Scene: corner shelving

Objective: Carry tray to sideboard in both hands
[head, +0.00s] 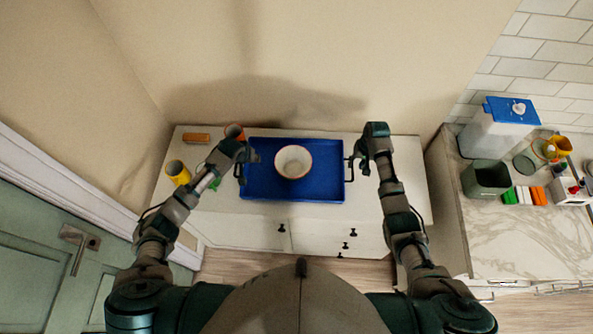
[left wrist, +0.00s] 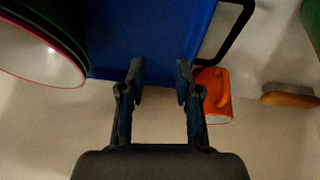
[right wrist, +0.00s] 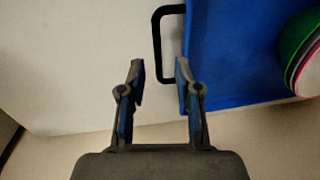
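The blue tray (head: 320,181) lies on top of the white sideboard (head: 390,205), with a black handle at each short end.
Something green lies partly hidden by my left arm. A marble counter (head: 500,235) with containers is at right. A door (head: 40,260) is at left.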

